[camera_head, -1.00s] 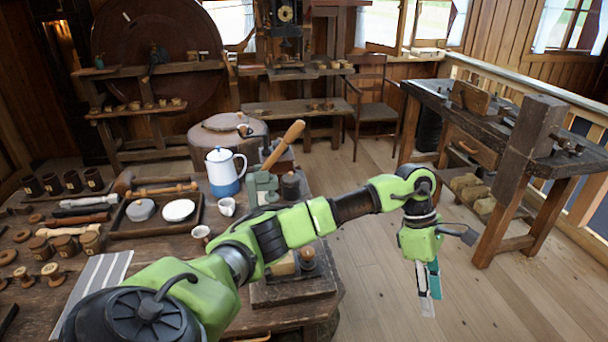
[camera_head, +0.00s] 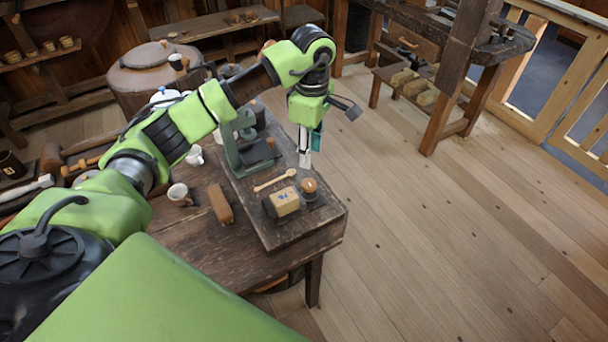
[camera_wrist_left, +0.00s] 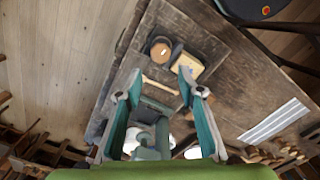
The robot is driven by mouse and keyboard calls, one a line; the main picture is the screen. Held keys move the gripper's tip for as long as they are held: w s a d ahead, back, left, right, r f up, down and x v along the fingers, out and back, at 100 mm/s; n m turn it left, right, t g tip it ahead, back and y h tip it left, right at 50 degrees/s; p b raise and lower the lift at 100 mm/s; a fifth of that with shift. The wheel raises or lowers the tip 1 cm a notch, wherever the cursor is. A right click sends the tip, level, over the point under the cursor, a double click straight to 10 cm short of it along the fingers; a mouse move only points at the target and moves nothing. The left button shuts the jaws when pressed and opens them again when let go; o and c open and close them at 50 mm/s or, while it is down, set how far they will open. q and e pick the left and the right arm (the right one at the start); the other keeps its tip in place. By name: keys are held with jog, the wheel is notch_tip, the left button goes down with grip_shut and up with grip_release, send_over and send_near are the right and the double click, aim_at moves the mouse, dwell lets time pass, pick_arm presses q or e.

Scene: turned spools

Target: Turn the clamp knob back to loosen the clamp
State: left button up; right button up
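A round brown-topped knob (camera_head: 309,186) on a dark base stands beside a small light wooden block (camera_head: 285,201) on the raised slab (camera_head: 290,232) at the bench's right end; I take it for the clamp knob. In the left wrist view the knob (camera_wrist_left: 161,49) and block (camera_wrist_left: 190,63) lie beyond the fingertips. My left gripper (camera_head: 309,157) points down by the slab's far right edge, apart from the knob. In the wrist view my left gripper (camera_wrist_left: 158,84) is open, with nothing between its fingertips. My right gripper is not in view.
A green metal stand (camera_head: 240,150) and a wooden spoon (camera_head: 275,180) are on the slab close to the gripper. A brown block (camera_head: 220,204) and a cup (camera_head: 179,194) sit to the left. Floor is clear to the right.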

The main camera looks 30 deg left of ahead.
aim_at(309, 182)
pick_arm(q)
notch_tip(309, 182, down, 4)
jog(key=shift+s+a+p, duration=0.1)
jog(key=shift+p, duration=0.35)
notch_tip(309, 182, down, 6)
jog(key=shift+r+p, duration=0.1)
jog(key=shift+p, duration=0.55)
jog(key=shift+a+f, duration=0.1)
jog(key=shift+f, duration=0.65)
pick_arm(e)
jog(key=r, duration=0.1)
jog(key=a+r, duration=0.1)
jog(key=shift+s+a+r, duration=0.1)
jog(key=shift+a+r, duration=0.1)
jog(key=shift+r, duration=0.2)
pick_arm(q)
jog(key=c, duration=0.8)
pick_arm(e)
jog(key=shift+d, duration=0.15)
